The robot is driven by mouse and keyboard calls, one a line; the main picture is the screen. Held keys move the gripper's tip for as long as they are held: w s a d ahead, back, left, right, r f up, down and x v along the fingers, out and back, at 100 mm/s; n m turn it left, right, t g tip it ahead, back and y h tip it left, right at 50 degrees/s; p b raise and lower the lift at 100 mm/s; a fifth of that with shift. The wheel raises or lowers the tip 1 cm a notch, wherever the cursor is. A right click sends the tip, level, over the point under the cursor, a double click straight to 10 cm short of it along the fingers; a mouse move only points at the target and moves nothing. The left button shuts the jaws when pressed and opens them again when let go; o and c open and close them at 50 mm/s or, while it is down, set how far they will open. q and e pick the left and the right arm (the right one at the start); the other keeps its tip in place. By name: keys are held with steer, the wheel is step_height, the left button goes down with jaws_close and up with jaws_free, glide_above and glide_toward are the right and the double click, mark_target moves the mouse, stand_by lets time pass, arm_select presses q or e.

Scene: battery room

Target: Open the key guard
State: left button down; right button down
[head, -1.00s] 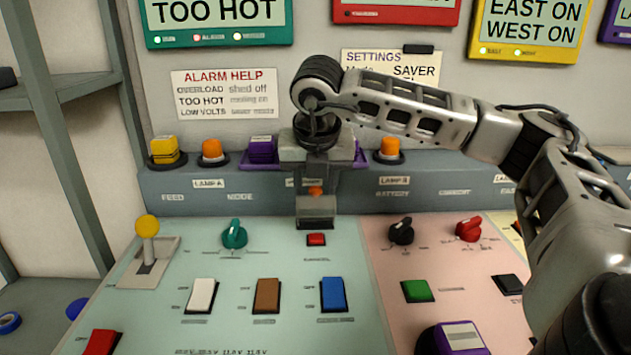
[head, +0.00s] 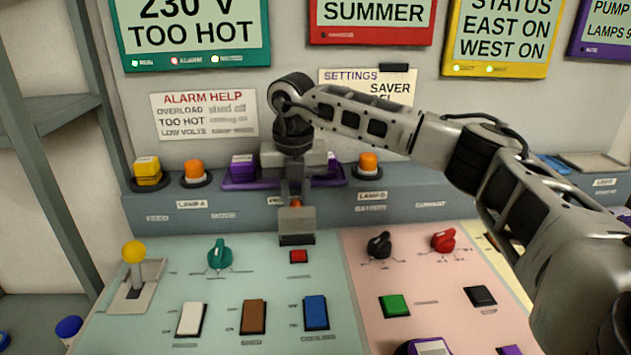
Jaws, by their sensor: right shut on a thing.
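My right gripper (head: 296,196) reaches in from the right and points down in front of the console's raised back strip. Its narrow fingers are shut on a small grey flap, which I take to be the key guard (head: 296,222). The flap hangs just behind the red square button (head: 299,256). A small orange part (head: 296,203) shows between the fingers, at the flap's top; I cannot tell whether it is the key. How far the guard is lifted is hard to tell. My left gripper is out of view.
A teal knob (head: 219,254) and a yellow-topped lever (head: 134,252) stand left. White, brown and blue (head: 316,312) rockers lie in front. Black and red (head: 444,240) knobs are right. Orange lamps (head: 367,164) and a purple tray (head: 240,184) line the ledge behind.

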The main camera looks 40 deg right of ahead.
steer(key=shift+w+d, duration=0.25)
steer(key=shift+w, duration=0.15)
steer(key=c, duration=1.3)
jaws_free()
steer(key=shift+w, duration=0.1)
step_height(320, 180, up, 16)
glide_above(297, 201)
steer(key=shift+f, duration=0.1)
